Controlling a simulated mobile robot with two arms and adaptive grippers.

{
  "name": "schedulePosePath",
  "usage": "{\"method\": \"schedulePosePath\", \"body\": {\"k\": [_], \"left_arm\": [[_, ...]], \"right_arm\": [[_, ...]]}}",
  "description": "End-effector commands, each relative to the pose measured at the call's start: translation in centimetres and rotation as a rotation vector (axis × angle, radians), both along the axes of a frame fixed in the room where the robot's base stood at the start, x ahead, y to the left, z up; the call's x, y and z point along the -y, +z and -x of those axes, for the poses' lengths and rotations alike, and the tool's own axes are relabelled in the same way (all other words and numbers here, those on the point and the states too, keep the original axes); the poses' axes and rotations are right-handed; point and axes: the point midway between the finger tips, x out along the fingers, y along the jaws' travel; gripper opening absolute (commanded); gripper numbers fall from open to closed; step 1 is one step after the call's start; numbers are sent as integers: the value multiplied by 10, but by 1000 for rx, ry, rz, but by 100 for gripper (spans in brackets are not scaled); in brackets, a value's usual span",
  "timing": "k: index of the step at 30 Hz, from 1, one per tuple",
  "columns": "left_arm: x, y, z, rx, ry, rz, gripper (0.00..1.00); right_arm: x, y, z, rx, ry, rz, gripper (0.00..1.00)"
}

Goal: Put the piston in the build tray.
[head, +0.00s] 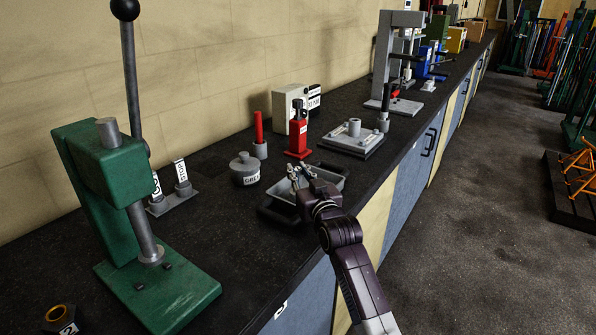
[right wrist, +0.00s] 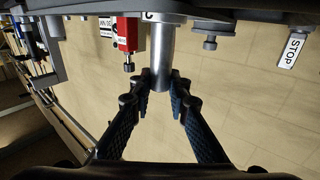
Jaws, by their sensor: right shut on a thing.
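My right gripper (head: 300,173) is over the grey build tray (head: 337,186) on the black bench, its fingers pointing away from the aisle. In the right wrist view its fingertips (right wrist: 160,88) are shut on a smooth silver cylinder, the piston (right wrist: 162,52). This view is upside down, and the piston's lower end runs up to the grey edge at the top of the picture. I cannot tell whether it touches the tray floor. In the head view the piston is hardly told apart from the fingers. My left gripper is not in view.
A green press (head: 103,165) stands at the left. A grey lidded pot (head: 245,172), a red rod in a holder (head: 259,135) and a red bottle jack (head: 298,135) stand behind the tray. A grey plate fixture (head: 353,139) is beyond it. The bench front is fairly clear.

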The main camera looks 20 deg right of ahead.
Motion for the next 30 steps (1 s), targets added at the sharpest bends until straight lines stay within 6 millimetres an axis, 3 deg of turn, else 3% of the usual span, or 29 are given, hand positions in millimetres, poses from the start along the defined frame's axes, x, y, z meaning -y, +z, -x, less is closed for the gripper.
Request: {"method": "schedulePosePath", "body": {"k": [10,11,15,25,30], "left_arm": [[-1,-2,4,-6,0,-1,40],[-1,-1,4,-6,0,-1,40],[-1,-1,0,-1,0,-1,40],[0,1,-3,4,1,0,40],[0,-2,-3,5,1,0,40]], "right_arm": [[0,0,0,6,0,0,0],[0,-2,0,1,1,0,19],[0,-2,0,1,0,0,33],[0,2,0,2,0,0,33],[1,-1,17,1,0,0,33]]}}
